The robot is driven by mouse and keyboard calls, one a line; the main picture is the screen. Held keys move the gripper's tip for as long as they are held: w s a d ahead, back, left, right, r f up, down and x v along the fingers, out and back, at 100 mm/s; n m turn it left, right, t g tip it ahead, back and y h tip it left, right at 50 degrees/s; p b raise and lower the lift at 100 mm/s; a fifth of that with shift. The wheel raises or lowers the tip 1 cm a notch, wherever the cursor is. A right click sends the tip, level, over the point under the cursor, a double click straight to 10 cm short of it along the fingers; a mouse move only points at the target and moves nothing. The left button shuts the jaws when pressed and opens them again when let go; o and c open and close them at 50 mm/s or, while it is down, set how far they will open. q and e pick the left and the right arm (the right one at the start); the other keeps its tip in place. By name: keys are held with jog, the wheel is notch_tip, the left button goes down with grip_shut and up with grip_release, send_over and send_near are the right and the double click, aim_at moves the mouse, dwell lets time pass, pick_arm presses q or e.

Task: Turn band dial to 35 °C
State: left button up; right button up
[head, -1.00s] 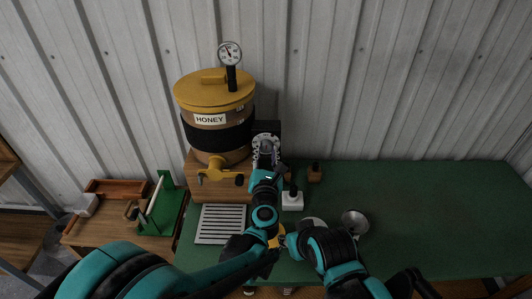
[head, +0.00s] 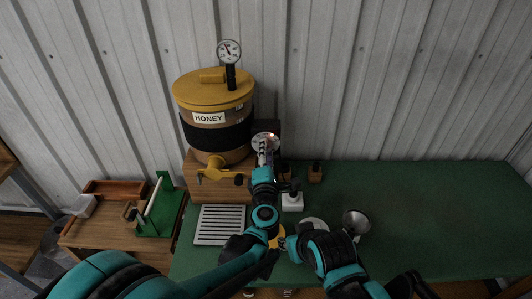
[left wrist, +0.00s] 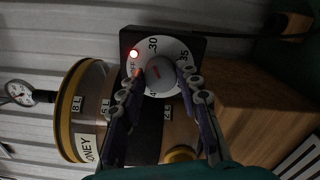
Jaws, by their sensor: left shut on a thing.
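The band dial (left wrist: 161,77) is a pale round knob with a small red mark, on a white scale plate in a black box. In the left wrist view, 30 shows at the top, 35 toward the right and OFF at the left. A red lamp (left wrist: 134,54) glows beside OFF. I cannot read the exact setting. My left gripper (left wrist: 163,92) is shut on the knob, one finger on each side. In the head view, my left gripper (head: 265,152) covers part of the scale plate (head: 265,139). My right gripper's fingers are not clear.
The honey barrel (head: 215,148), with a yellow lid and tap, stands left of the dial. A slotted grate (head: 220,224) lies below it. A white bottle (head: 292,202), a small brown bottle (head: 315,173) and a metal funnel (head: 356,221) are to the right. The green table's right side is clear.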

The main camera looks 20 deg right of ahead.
pick_arm(q)
jog(key=shift+f+m+b, duration=0.2)
jog(key=shift+m+b, duration=0.3)
jog(key=shift+m, duration=7.3)
jog(key=o, duration=1.1)
jog(key=shift+o, duration=0.2)
jog(key=shift+s, duration=0.1)
jog(key=v, duration=1.2)
